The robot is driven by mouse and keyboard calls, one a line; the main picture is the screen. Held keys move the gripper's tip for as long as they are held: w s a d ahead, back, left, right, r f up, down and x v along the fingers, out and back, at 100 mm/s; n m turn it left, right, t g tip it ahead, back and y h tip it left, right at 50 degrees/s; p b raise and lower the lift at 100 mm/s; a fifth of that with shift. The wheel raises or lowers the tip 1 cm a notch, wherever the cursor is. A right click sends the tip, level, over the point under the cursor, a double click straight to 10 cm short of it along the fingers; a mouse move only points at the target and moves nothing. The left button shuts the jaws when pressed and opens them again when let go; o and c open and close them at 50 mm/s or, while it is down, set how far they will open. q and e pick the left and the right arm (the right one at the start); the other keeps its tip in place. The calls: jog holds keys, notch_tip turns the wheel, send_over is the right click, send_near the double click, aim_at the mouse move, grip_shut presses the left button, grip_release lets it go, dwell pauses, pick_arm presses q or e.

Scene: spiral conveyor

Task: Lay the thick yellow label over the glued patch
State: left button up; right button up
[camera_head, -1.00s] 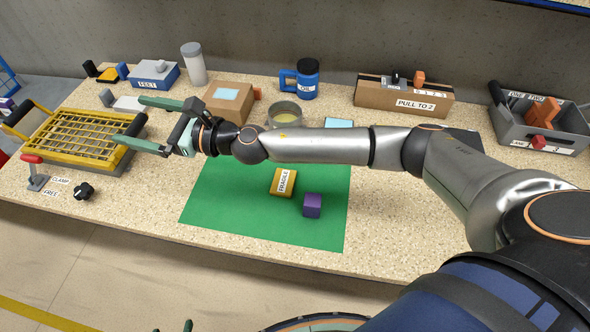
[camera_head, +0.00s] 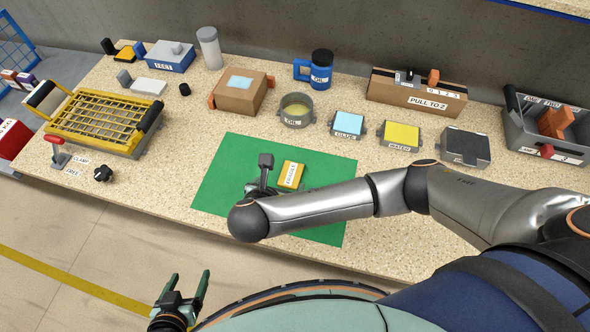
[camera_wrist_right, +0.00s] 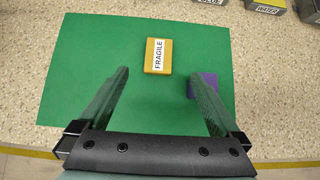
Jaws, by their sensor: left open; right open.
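The thick yellow label (camera_head: 291,175) is a flat yellow block marked FRAGILE, lying on the green mat (camera_head: 222,165). It also shows in the right wrist view (camera_wrist_right: 158,57). My right gripper (camera_head: 262,188) is over the mat beside the label, pointing down. In the wrist view its fingers (camera_wrist_right: 160,78) are wide apart and empty, with the label lying beyond and between their tips. The glued patch appears to be the light blue square (camera_head: 240,83) on top of the cardboard box (camera_head: 242,99). My left gripper (camera_head: 184,290) is open and empty, off the table's front edge.
A purple cube (camera_wrist_right: 203,79) lies beside the label, partly behind my right finger; my arm hides it in the head view. The oil pot (camera_head: 296,110), glue pad (camera_head: 348,124) and water pad (camera_head: 401,136) stand behind the mat. A yellow rack (camera_head: 103,121) stands left.

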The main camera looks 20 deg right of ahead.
aim_at(292, 171)
jog(key=b+x, duration=0.1)
jog(key=x, duration=1.1)
jog(key=shift+b, duration=0.3)
jog(key=shift+a, duration=0.1)
jog(key=shift+c, duration=0.2)
